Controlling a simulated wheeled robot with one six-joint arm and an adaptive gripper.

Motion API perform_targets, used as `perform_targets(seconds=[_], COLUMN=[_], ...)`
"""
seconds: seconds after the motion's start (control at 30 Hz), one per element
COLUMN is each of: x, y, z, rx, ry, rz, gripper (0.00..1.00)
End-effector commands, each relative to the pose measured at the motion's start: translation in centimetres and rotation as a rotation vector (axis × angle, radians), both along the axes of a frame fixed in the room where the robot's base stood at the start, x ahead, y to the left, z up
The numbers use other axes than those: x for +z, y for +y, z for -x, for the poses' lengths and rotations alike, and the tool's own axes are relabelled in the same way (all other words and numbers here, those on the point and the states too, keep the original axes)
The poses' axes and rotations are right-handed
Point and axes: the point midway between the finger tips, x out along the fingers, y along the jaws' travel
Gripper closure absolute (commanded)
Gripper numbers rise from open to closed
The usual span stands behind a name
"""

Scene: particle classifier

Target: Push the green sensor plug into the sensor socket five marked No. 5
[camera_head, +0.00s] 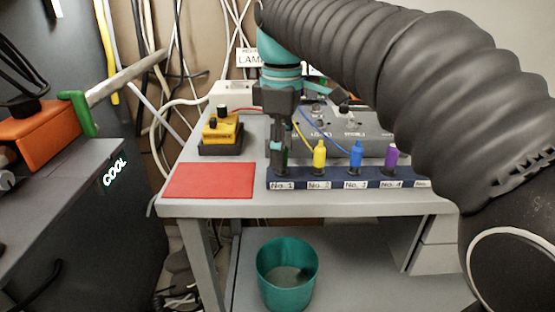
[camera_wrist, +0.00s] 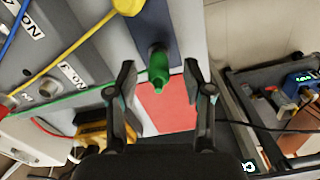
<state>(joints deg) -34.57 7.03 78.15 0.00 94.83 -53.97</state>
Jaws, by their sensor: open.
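The green sensor plug (camera_wrist: 158,68) stands in the dark rack (camera_head: 335,185), and a green cable (camera_wrist: 75,100) runs from its area to the left in the wrist view. My gripper (camera_wrist: 160,75) is open, with the plug between its two fingers and a gap on either side. In the head view my gripper (camera_head: 279,160) points down at the rack place marked No. 1 and mostly hides the green plug. The grey socket box (camera_head: 375,120) stands behind the rack. Labels No. 3 and No. 4 show on it in the wrist view; I cannot make out socket No. 5.
Yellow (camera_head: 319,155), blue (camera_head: 356,155) and purple (camera_head: 390,157) plugs stand in the rack to the right. A red mat (camera_head: 210,180) lies left of the rack, with a yellow-black device (camera_head: 221,133) behind it. A green bin (camera_head: 288,275) stands below. My arm hides the table's right side.

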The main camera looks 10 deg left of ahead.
Motion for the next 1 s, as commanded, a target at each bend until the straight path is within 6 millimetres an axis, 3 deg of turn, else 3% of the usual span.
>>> perform_targets(seconds=[0.1,0.37,0.57,0.6,1.0], x=[-0.99,-1.16,-1.15,-1.15,-0.85], y=[-0.02,0.00,0.00,0.00,0.02], z=[0.06,0.04,0.04,0.05,0.05], rx=[0.000,0.000,0.000,0.000,0.000], ry=[0.000,-0.001,0.000,0.000,0.000], rz=[0.000,0.000,0.000,0.000,0.000], gripper=[0.49,0.49,0.96,1.00,1.00])
